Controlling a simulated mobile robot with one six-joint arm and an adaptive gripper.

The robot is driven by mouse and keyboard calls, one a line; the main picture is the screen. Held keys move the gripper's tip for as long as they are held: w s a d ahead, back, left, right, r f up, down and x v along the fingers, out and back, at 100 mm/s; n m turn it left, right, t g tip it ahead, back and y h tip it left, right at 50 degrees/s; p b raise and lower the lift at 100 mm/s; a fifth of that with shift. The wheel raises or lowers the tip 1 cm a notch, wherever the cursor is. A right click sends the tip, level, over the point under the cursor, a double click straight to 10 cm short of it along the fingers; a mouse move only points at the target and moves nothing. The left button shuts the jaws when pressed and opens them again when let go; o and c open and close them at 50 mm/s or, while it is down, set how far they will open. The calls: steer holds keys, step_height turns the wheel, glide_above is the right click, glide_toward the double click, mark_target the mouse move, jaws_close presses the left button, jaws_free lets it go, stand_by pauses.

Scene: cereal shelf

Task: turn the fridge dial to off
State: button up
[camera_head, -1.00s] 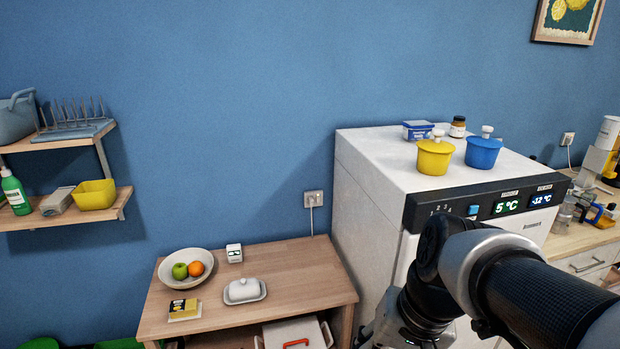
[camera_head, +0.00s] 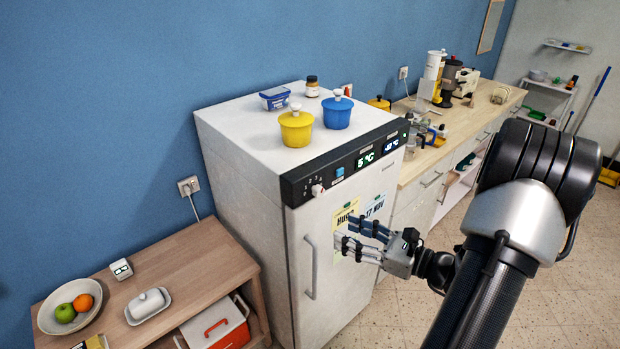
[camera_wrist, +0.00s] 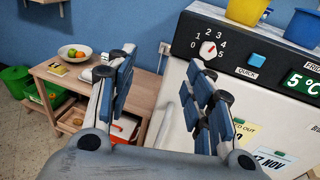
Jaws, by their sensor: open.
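The fridge dial (camera_head: 317,190) is a small white knob at the left end of the black panel across the top front of the white fridge (camera_head: 298,240). I cannot tell exactly where the mark points. My gripper (camera_head: 345,232) is open and empty in front of the fridge door, below and to the right of the dial in the head view. In the wrist view the fingers (camera_wrist: 160,78) are spread apart, and the dial is beyond the right finger, clear of it.
A blue QUICK button (camera_wrist: 257,61) and lit displays (camera_head: 366,157) sit right of the dial. A vertical door handle (camera_head: 311,265) juts out. Pots, including a yellow one (camera_head: 296,128), stand on top. A low wooden table (camera_head: 190,285) is at left.

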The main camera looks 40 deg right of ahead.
steer(key=s+d+m+t+h, duration=0.2)
steer(key=d+m+h, duration=0.2)
steer(key=d, duration=0.1)
glide_toward(321, 193)
steer(key=w, duration=0.8)
steer(key=shift+a+r, duration=0.25)
steer(key=shift+a, duration=0.1)
steer(key=c, duration=1.1)
